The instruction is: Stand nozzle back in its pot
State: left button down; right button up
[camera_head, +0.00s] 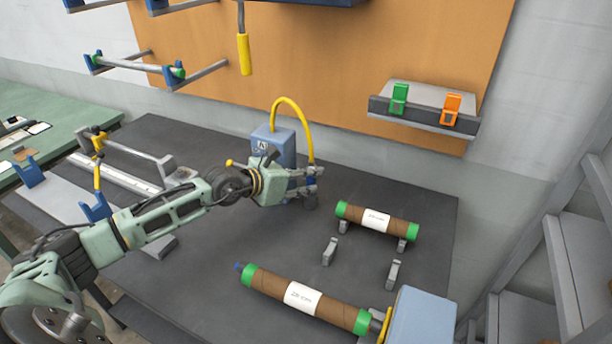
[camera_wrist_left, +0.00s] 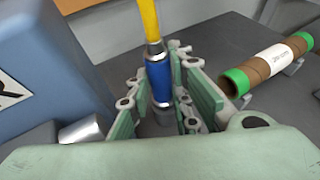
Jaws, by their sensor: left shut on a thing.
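The blue nozzle (camera_wrist_left: 159,80) hangs from a yellow hose (camera_head: 291,101) that arches out of the top of a blue box (camera_head: 270,143). My left gripper (camera_head: 314,182) is shut around the nozzle, just right of the box. In the left wrist view the nozzle is upright between the green finger pads. A dark grey round piece (camera_head: 310,202) shows directly below the nozzle, low over the bench. It looks like the pot, but I cannot tell whether the nozzle is in it or above it. My right gripper is not in view.
A brown roll with green ends (camera_head: 377,221) lies on small grey supports to the right. A longer roll (camera_head: 304,297) lies in front, by a light blue block (camera_head: 424,318). A shelf with green and orange clips (camera_head: 424,108) is on the wall. The dark bench (camera_head: 225,258) has bare room front left.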

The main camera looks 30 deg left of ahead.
pick_arm(q)
jog(key=c, duration=2)
grip_release()
jog(key=shift+f, duration=0.1)
jog(key=shift+o, duration=0.7)
jog(key=shift+r, duration=0.25)
jog(key=p+v, duration=0.3)
jog(key=v, duration=0.9)
